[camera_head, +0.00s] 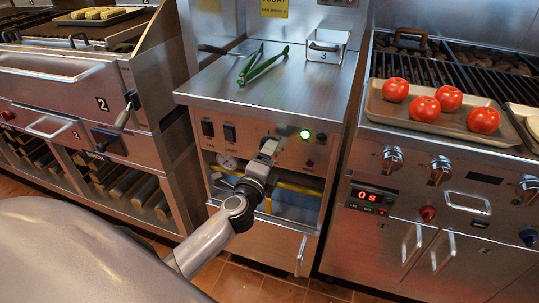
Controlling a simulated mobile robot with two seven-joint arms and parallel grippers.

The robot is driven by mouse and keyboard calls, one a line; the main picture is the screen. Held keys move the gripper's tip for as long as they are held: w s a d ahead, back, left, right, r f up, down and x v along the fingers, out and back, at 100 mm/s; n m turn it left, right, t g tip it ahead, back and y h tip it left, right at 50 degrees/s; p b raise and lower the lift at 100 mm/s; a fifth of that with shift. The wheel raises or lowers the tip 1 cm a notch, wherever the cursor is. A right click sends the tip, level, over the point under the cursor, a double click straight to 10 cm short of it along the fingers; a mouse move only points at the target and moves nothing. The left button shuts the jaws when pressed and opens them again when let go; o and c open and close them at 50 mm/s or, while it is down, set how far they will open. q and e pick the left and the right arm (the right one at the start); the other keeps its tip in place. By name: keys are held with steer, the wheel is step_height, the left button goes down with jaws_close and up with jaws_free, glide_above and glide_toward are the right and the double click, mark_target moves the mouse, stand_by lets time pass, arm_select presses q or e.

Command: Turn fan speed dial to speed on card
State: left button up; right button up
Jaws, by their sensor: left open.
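A yellow card (275,8) hangs on the back wall at the top. Its top is cut off; "TODAY" shows, and the smaller line below is too small to read surely. The steel control panel (290,154) of the middle unit has black switches (229,133) at left and a lit green light (305,134) at right. My left gripper (268,148) is at the middle of this panel, between the switches and the green light. It is open, and its fingers point at the panel. A dial there is hidden behind it; I cannot tell whether they touch. My right gripper is not in view.
Green tongs (263,66) and a small steel pan (326,46) lie on the counter above the panel. Below it is an open bay with a yellow pipe (298,188) and a gauge (229,163). The right grill holds a tray with tomatoes (423,108).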

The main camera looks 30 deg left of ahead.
arm_select(q)
steer(key=v, duration=0.6)
steer(key=shift+s, duration=0.2)
stand_by(0.4)
steer(key=s+d+f+n+g+h+p, duration=0.3)
steer(key=s+d+n+p, duration=0.2)
steer(key=s+n, duration=0.2)
steer(key=s+d+f+n+g+h+p, duration=0.3)
steer(key=s+d+n+p, duration=0.3)
steer(key=s, duration=0.6)
steer(key=shift+s+f+n+g+h, duration=0.25)
steer(key=shift+n+g, duration=0.25)
steer(key=shift+n, duration=0.5)
